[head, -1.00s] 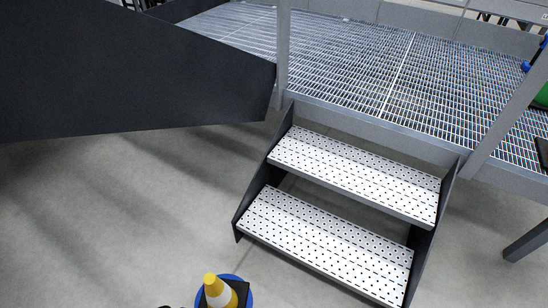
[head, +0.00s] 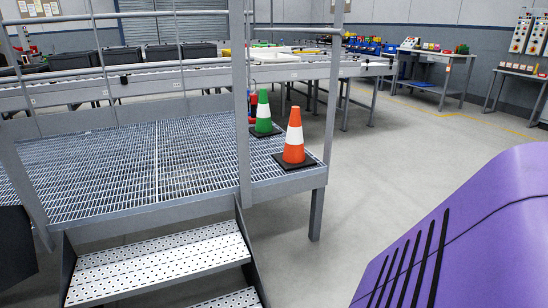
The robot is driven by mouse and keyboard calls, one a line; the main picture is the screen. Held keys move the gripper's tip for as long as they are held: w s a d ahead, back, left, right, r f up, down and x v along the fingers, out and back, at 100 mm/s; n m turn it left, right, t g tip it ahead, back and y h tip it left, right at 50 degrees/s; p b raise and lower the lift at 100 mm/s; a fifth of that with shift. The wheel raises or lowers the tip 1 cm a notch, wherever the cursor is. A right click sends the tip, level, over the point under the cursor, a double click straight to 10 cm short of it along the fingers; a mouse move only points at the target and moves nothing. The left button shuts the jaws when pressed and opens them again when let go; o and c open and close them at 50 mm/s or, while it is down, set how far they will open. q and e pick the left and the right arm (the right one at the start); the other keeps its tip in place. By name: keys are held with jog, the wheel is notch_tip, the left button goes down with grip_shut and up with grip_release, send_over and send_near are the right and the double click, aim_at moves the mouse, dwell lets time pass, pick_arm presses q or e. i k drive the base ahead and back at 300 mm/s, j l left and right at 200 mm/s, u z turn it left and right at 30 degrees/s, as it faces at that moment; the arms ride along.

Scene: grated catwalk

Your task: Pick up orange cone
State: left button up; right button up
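The orange cone (head: 294,142) has a white band and a black square base. It stands upright near the right corner of the raised grated catwalk (head: 120,165), in the middle of the head view. A green cone (head: 263,112) with a white band stands just behind it and to its left. Neither of my grippers shows in the head view, so nothing is seen touching the orange cone.
Perforated white steps (head: 160,262) lead up to the catwalk. A grey railing post (head: 240,100) stands just left of the cones. A large purple surface (head: 465,245) fills the lower right. Open floor (head: 380,165) lies right of the catwalk. A conveyor (head: 190,75) runs behind.

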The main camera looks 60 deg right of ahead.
aim_at(293, 156)
jog(key=j+z, duration=0.2)
jog(key=z, duration=0.25)
jog(key=i+j+z, duration=0.1)
jog(key=j+z, duration=0.15)
jog(key=z, duration=0.15)
jog(key=i+l+z, duration=0.1)
jog(key=z, duration=0.7)
jog(key=i+z, duration=0.15)
jog(key=z, duration=0.25)
jog(key=i, duration=0.25)
